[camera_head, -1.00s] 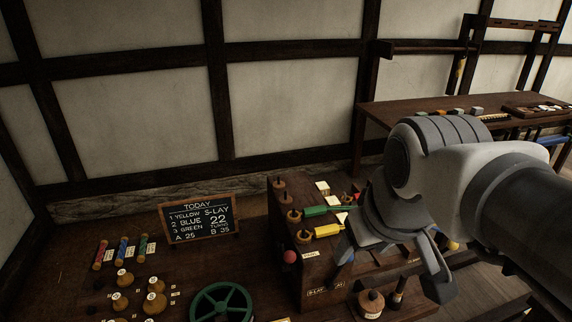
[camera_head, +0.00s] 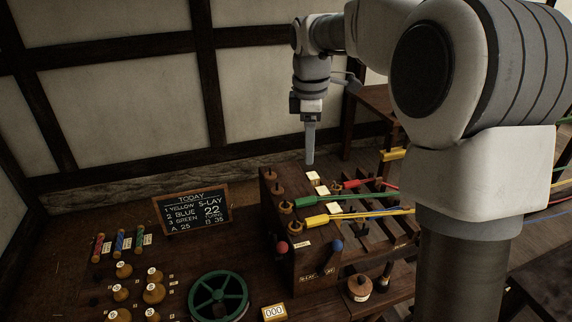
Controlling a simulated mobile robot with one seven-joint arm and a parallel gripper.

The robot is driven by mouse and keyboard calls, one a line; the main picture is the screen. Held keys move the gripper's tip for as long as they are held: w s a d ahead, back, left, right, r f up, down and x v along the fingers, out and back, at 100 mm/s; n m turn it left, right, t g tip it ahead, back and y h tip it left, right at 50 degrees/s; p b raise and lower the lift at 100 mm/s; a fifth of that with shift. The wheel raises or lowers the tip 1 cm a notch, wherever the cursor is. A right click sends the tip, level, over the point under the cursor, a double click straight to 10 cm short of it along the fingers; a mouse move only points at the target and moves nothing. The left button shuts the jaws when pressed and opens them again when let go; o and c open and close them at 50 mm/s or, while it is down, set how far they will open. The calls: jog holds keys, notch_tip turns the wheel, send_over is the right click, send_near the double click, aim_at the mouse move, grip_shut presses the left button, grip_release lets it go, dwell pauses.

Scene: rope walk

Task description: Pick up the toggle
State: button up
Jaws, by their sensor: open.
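I cannot tell for sure which thing is the toggle. My gripper (camera_head: 309,153) points straight down behind the wooden rope machine and in front of the wall. It shows edge-on, so the gap between its fingers is hidden, and nothing shows in it. The machine (camera_head: 306,262) bears green (camera_head: 311,201), yellow (camera_head: 317,220) and red (camera_head: 350,184) pieces with strands running right. A round wooden piece with a knob (camera_head: 359,288) stands at the machine's front right. Several wooden knobs (camera_head: 154,293) stand at the lower left.
A chalkboard (camera_head: 192,211) leans on the bench left of the machine. A green wheel (camera_head: 219,297) and a counter (camera_head: 274,312) are in front. My arm hides much of the right side.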

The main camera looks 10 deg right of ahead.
jog(key=w+f+n+g+p, duration=0.1)
jog(key=w+f+n, duration=0.3)
jog(key=w, duration=0.2)
jog(key=p, duration=0.1)
send_over(299, 200)
jog(key=f, duration=1.2)
jog(key=shift+s+d+f, duration=0.1)
jog(key=shift+d+f, duration=0.2)
jog(key=shift+d, duration=0.05)
jog(key=shift+a+f+p, duration=0.2)
jog(key=shift+f+p, duration=0.15)
jog(key=shift+f, duration=1)
jog(key=shift+a+f+p, duration=0.15)
jog(key=shift+f+p, duration=0.2)
jog(key=shift+f, duration=1)
jog(key=shift+w, duration=0.2)
grip_shut()
